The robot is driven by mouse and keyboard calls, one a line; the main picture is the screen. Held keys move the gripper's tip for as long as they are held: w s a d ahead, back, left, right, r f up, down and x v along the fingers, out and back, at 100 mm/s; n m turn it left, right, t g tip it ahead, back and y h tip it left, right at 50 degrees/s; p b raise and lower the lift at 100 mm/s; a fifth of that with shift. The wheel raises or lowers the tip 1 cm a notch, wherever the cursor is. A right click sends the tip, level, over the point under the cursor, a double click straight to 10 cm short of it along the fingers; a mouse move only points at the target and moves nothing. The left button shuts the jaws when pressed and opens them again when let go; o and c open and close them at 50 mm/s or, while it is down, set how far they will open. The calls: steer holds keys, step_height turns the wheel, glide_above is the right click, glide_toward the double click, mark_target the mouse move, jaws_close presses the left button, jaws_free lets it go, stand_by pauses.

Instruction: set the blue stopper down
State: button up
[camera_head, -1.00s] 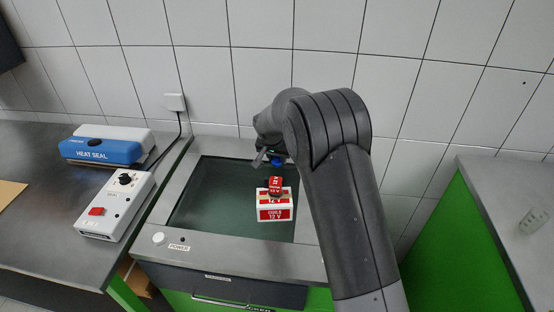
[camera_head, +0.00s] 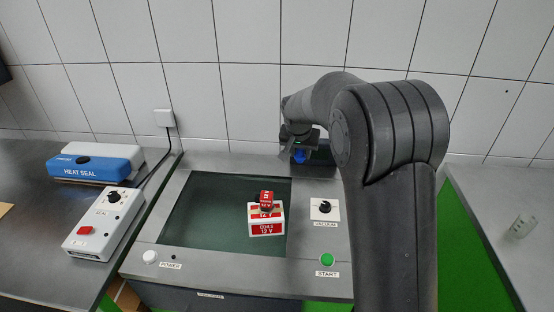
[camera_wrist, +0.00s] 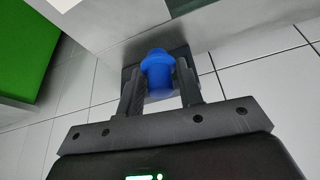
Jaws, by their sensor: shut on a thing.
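The blue stopper (camera_wrist: 157,73) is between the two fingers of my gripper (camera_wrist: 160,80) in the wrist view, which are shut on it. In the head view the blue stopper (camera_head: 299,156) shows small under my gripper (camera_head: 298,148), at the back right of the testbench. A dark block (camera_head: 322,154) stands right beside or behind it there; I cannot tell whether the stopper touches it. My forearm covers part of the bench's right side.
A red-and-white 12 V pump box (camera_head: 266,228) with a smaller red piece on top stands on the dark green plate (camera_head: 210,215). The vacuum knob (camera_head: 324,207) and green start button (camera_head: 327,260) are to the right. A blue heat sealer (camera_head: 90,166) and a white control box (camera_head: 103,222) are at left.

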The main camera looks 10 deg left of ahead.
steer(key=s+a+n+y, duration=0.1)
steer(key=a+n, duration=0.2)
steer(key=a, duration=1.4)
steer(key=a+f, duration=0.2)
steer(key=a, duration=0.1)
steer(key=a+f, duration=0.2)
steer(key=a, duration=0.2)
steer(key=s+a+f, duration=0.1)
steer(key=a+f, duration=0.1)
steer(key=a, duration=0.2)
steer(key=shift+a+f, duration=0.35)
steer(key=shift+f, duration=1.85)
steer(key=shift+f, duration=0.1)
steer(key=o, duration=0.9)
steer(key=shift+o, duration=0.2)
steer(key=v, duration=1.2)
